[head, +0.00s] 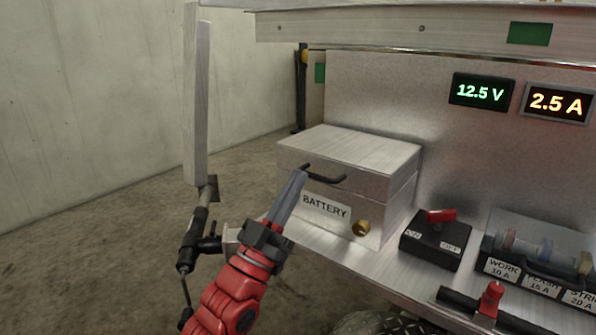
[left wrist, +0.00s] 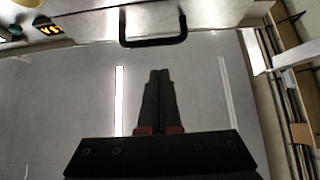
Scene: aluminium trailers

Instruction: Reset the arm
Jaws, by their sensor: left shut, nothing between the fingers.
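My left gripper (head: 300,174) comes up from the bottom of the head view on a red arm. Its grey fingers are together, with nothing between them. In the head view the tips overlap the left end of the black handle (head: 328,179) on the aluminium battery box (head: 345,150). In the left wrist view the shut fingers (left wrist: 160,74) point at the handle (left wrist: 153,43), with a visible gap between them. The box lid is down, and the front carries a BATTERY label (head: 325,207) and a brass knob (head: 361,228). My right gripper is not in view.
Right of the box is a black switch (head: 436,240) with a red knob, then a labelled fuse block (head: 535,262). Two displays (head: 482,92) glow on the panel above. An upright metal post (head: 196,105) stands left of the box. Concrete floor (head: 90,230) lies open at left.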

